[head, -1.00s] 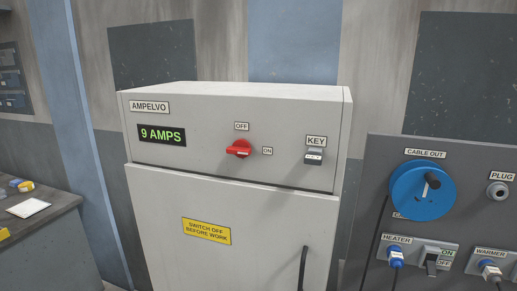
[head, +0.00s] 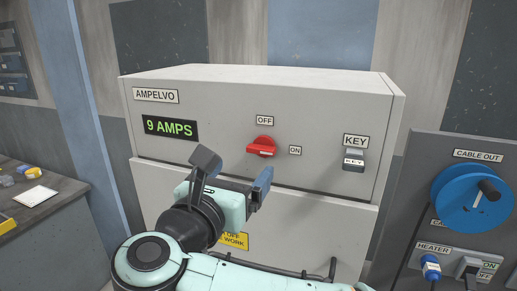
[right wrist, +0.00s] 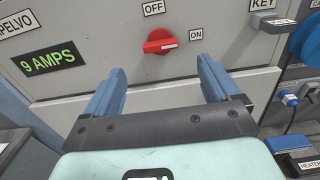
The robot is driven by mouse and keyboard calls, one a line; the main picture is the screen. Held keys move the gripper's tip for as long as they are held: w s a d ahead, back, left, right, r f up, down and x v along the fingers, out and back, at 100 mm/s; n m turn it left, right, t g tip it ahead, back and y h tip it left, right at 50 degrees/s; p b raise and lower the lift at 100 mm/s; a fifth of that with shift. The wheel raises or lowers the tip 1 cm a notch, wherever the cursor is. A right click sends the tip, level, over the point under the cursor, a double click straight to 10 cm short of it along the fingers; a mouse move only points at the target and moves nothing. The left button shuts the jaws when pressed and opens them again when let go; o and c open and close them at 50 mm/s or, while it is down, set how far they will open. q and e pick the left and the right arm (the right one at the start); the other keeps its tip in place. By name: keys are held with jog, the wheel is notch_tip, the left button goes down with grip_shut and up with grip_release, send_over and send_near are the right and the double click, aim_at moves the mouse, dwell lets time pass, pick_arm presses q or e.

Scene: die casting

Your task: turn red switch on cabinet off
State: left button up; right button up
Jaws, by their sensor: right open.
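The grey cabinet (head: 225,100) carries a red rotary switch (head: 262,147) on its upper front panel. An OFF label (head: 265,121) is above the switch and an ON label (head: 295,150) is to its right. The switch's handle lies roughly sideways, with its white mark toward ON. The switch also shows in the right wrist view (right wrist: 160,41), ahead of and between the fingers. My right gripper (right wrist: 160,82) is open and empty, apart from the switch. In the head view the right gripper (head: 262,185) is just below the switch. My left gripper is not in view.
A green display (head: 170,128) reads 9 AMPS. A key holder (head: 354,160) is right of the switch. A panel with a blue cable reel (head: 465,205) stands at the right. A workbench (head: 60,220) is at the left. A dark door handle (head: 332,266) sticks out below.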

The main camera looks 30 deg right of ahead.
aim_at(259, 150)
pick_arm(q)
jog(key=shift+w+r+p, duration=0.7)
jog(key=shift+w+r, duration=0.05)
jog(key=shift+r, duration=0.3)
pick_arm(e)
jog(key=x, duration=1)
jog(key=shift+a, duration=0.1)
jog(key=c, duration=1.1)
